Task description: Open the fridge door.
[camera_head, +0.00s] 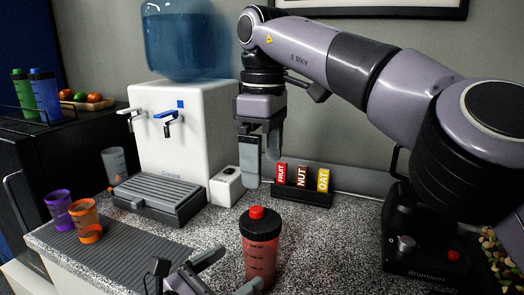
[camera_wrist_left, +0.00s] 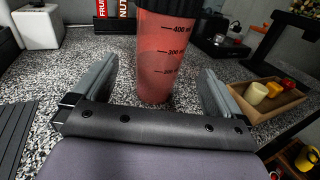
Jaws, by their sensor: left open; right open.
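The black fridge (camera_head: 60,165) stands at the left edge of the head view, with a curved handle (camera_head: 14,205) on its front. Its door looks shut, though its lower part is out of frame. My left gripper (camera_head: 232,272) is low in the head view, open and empty, well to the right of the fridge. In the left wrist view its two fingers (camera_wrist_left: 157,88) are spread, with a red shaker bottle (camera_wrist_left: 165,50) beyond and between them. My right gripper (camera_head: 263,160) is open, pointing down above the counter near the water dispenser, and holds nothing visible.
The red bottle (camera_head: 261,262) stands upright on the speckled counter (camera_head: 335,235). A water dispenser (camera_head: 185,125), purple cup (camera_head: 59,208) and orange cup (camera_head: 87,222) are to the left. A bar rack (camera_head: 305,196) and a black machine (camera_head: 420,255) are to the right.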

